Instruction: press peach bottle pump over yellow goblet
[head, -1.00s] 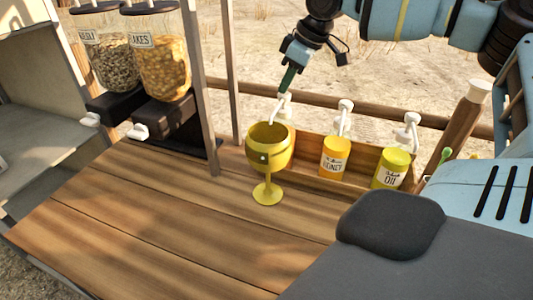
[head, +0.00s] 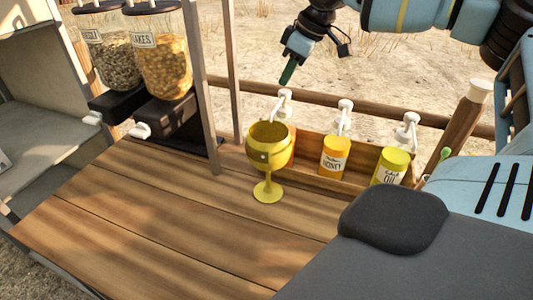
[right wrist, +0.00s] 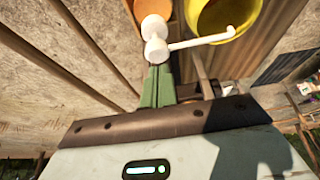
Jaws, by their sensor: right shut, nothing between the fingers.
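The yellow goblet (head: 267,190) stands upright on the wooden counter, its bowl in front of the peach bottle (head: 291,150). The goblet hides most of that bottle. The bottle's white pump (head: 285,97) rises behind the bowl, with its spout pointing over the goblet. My right gripper (head: 287,78) is shut and empty, pointing down just above the pump head with a small gap. The right wrist view shows its green fingers (right wrist: 157,88) together near the white pump (right wrist: 155,48), with the peach bottle (right wrist: 150,8) and goblet (right wrist: 222,14) beyond. My left gripper is not in view.
A honey bottle (head: 334,160) and an oil bottle (head: 391,166), both with white pumps, stand to the right in the wooden rack (head: 361,160). The counter's front (head: 170,220) is clear.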

